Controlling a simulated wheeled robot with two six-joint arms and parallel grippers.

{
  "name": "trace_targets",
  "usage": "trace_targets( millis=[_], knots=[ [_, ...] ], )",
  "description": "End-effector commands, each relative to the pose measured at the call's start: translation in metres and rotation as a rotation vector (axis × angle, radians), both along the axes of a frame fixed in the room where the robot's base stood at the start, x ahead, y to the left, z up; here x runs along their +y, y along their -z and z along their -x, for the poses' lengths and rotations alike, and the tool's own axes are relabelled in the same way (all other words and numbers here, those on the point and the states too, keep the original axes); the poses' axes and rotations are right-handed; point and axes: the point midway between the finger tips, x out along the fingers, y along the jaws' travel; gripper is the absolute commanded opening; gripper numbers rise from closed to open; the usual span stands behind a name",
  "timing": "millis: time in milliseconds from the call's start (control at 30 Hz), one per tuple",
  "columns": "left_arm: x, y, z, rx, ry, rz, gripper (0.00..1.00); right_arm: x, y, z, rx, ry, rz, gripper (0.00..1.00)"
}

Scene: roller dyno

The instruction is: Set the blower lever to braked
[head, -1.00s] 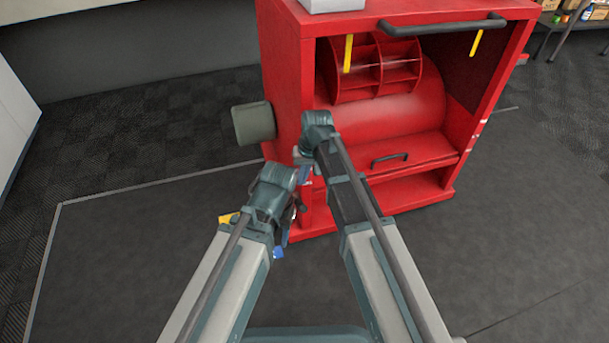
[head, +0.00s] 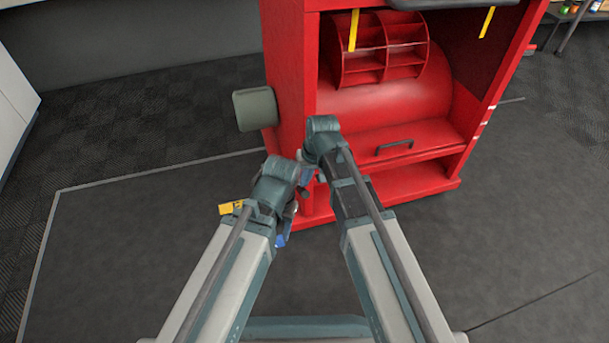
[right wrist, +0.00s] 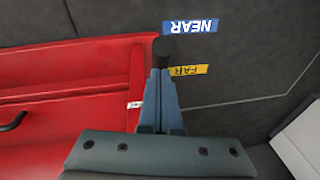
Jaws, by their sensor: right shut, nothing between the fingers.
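No blower lever can be clearly made out. In the right wrist view, a dark rounded piece (right wrist: 163,48) shows at the ends of my right fingers; I cannot tell whether it is a knob or part of the fingertips. My right gripper (right wrist: 162,75) is shut and empty beside the red cabinet (right wrist: 70,85). A blue NEAR label (right wrist: 190,26) and a yellow FAR label (right wrist: 188,70) lie just to its right, upside down. In the head view, my right gripper is mostly hidden beneath its wrist. My left gripper's fingers are hidden below its wrist, left of the cabinet.
The red cabinet (head: 290,85) holds a red drum (head: 385,88) behind an open front with a black drawer handle (head: 394,144). A dark grey cylinder (head: 255,108) sticks out of its left side. Dark floor is clear to the left and right.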

Motion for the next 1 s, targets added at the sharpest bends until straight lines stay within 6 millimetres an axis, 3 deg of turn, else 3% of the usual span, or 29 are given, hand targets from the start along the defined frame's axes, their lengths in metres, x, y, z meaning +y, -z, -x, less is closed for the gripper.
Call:
trace_targets(
  millis=[467, 1000],
  knots=[
    [0.000, 0.015, 0.000, 0.000, -0.004, 0.000, 0.50, -0.003, 0.012, 0.013, -0.068, 0.000, -0.017, 0.00],
    [0.000, 0.071, -0.001, -0.003, -0.005, 0.001, 0.50, -0.013, 0.068, 0.048, -0.067, -0.001, -0.018, 0.00]
  ],
)
